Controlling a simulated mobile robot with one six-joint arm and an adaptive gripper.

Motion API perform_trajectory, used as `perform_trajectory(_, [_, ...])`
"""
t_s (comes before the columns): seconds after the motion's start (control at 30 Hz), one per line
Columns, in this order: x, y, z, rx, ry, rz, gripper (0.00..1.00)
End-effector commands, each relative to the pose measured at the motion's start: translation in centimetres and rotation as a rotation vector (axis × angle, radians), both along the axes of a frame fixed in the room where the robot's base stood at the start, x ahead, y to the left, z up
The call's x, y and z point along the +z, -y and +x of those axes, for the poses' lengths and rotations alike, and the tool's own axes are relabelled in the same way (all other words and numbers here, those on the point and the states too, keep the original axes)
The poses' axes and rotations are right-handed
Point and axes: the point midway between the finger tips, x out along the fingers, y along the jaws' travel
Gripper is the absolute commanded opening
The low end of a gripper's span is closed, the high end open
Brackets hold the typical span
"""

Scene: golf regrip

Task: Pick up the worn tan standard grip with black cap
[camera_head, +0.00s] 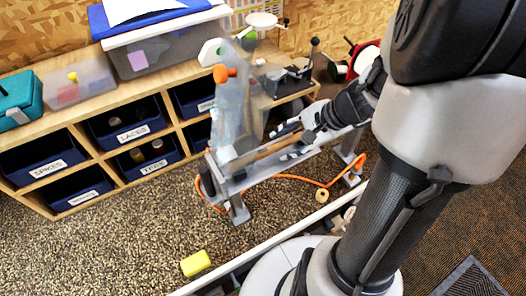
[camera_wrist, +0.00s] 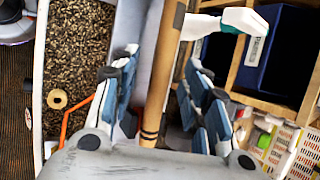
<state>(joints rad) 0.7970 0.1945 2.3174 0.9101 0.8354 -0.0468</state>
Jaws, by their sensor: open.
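A long tan grip (camera_head: 268,151) lies along the grey stand in the head view, partly hidden by my gripper. In the wrist view the tan grip (camera_wrist: 160,75) runs almost upright through the picture, with a dark band near the top and thin black rings near the bottom. I cannot make out a black cap for certain. My gripper (camera_head: 286,143) is at the grip's right part in the head view. In the wrist view my gripper (camera_wrist: 163,62) is open, with one blue-padded finger on each side of the grip and gaps visible beside it.
The grey stand (camera_head: 238,208) has an upright, cloudy plate (camera_head: 235,115) close to my gripper. A wooden shelf (camera_head: 78,138) with labelled blue bins is behind.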

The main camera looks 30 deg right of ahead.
Motion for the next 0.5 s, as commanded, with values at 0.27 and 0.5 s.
perform_trajectory(0.27, [0.04, 0.02, -0.01, 0.000, 0.000, 0.000, 0.27])
perform_trajectory(0.5, [0.04, 0.03, -0.01, 0.000, 0.000, 0.000, 0.11])
